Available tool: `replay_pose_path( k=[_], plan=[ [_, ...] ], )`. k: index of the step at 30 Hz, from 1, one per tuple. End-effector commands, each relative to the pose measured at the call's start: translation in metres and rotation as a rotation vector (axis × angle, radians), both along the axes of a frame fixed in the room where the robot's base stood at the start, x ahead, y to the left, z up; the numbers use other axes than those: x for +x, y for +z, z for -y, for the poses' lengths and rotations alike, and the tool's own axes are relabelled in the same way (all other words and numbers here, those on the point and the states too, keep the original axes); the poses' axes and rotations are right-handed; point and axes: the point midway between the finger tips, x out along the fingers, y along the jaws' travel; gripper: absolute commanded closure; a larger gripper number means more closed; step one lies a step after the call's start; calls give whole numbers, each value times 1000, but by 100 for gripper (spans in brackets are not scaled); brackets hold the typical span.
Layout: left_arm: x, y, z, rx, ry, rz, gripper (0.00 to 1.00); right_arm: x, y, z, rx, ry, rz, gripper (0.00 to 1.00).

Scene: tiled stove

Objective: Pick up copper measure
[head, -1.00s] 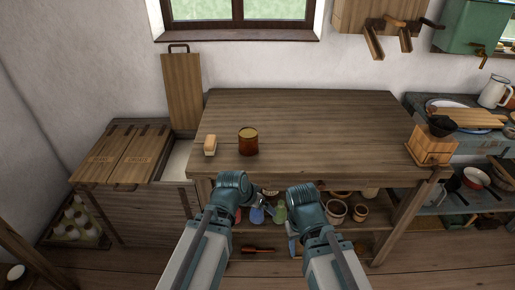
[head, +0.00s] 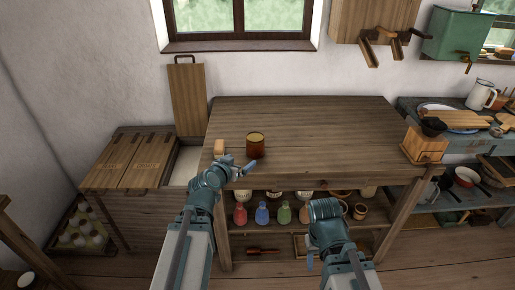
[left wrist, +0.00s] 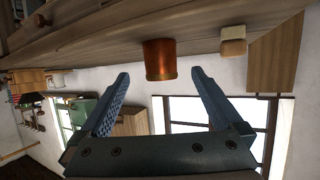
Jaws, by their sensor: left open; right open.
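The copper measure (head: 256,145), a reddish-brown cup, stands upright on the wooden table near its front left. My left gripper (head: 244,165) is open and empty at the table's front edge, just in front of the measure. In the left wrist view, the measure (left wrist: 160,60) appears ahead of the open fingertips, centred on the gap between them. The view is turned over, with the table at the top. My right gripper (head: 310,262) hangs low in front of the table, apart from the measure, and is only partly visible.
A small wood-coloured block or brush (head: 219,147) stands left of the measure and also shows in the left wrist view (left wrist: 233,40). The table (head: 330,130) is clear right of the measure up to a wooden box (head: 424,147). Coloured bottles (head: 262,214) stand on the shelf below.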

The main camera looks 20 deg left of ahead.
Motion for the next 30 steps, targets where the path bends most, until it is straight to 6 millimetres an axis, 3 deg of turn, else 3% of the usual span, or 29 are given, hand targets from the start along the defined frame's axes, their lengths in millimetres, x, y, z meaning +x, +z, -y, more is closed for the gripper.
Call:
replay_pose_path(
  k=[10,22,30],
  plan=[
    [14,-5,-2,0,5,7,0,0,-7,0,0,0,0,50],
    [77,-31,6,0,5,7,0,0,-33,0,0,0,0,50],
    [82,-32,8,0,5,6,0,0,-33,0,0,0,0,50]
  ],
)
